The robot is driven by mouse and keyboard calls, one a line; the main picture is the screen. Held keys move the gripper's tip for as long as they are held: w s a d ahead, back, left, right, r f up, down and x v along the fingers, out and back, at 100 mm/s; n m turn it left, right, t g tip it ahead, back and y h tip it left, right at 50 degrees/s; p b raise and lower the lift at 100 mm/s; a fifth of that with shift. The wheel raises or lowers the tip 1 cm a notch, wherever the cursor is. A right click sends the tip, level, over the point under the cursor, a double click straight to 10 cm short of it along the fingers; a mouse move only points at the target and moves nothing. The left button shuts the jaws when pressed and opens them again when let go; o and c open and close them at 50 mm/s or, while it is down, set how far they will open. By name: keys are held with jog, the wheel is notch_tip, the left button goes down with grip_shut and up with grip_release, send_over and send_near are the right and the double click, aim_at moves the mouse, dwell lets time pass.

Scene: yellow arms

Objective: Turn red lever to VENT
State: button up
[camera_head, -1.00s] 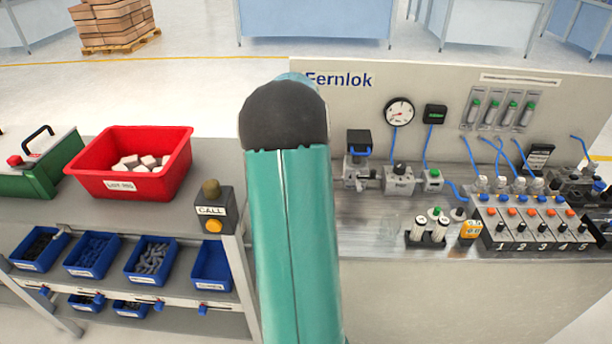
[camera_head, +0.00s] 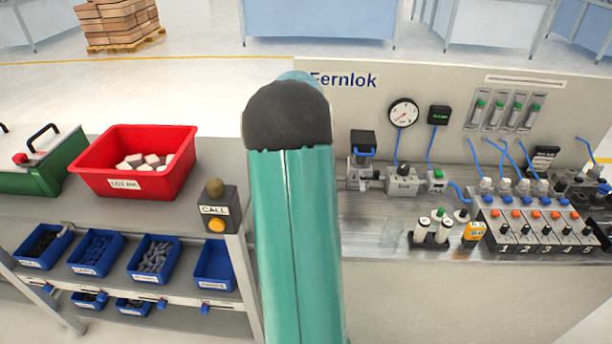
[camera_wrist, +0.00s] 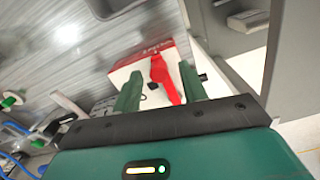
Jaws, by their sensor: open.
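The red lever (camera_wrist: 163,79) shows in the wrist view on a pale panel with a red band that carries white lettering, too blurred to read. A small dark knob sits just left of the lever. My gripper (camera_wrist: 158,77) is open. Its two green fingers appear on either side of the lever, the right one closer to it. I cannot tell whether the fingers are level with the lever in depth or touch it. I cannot read a VENT mark. In the head view my arm blocks the middle, and the red lever is not visible.
The Fernlok bench (camera_head: 450,95) carries a gauge (camera_head: 403,113), blue hoses and a numbered valve block (camera_head: 530,222) right of my arm. A call box (camera_head: 217,207), a red bin (camera_head: 135,160) and blue bins stand to the left. A grey structure (camera_wrist: 225,50) is close right in the wrist view.

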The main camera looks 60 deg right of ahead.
notch_tip(320, 180, up, 13)
jog(key=shift+r, duration=0.15)
dwell(0.4)
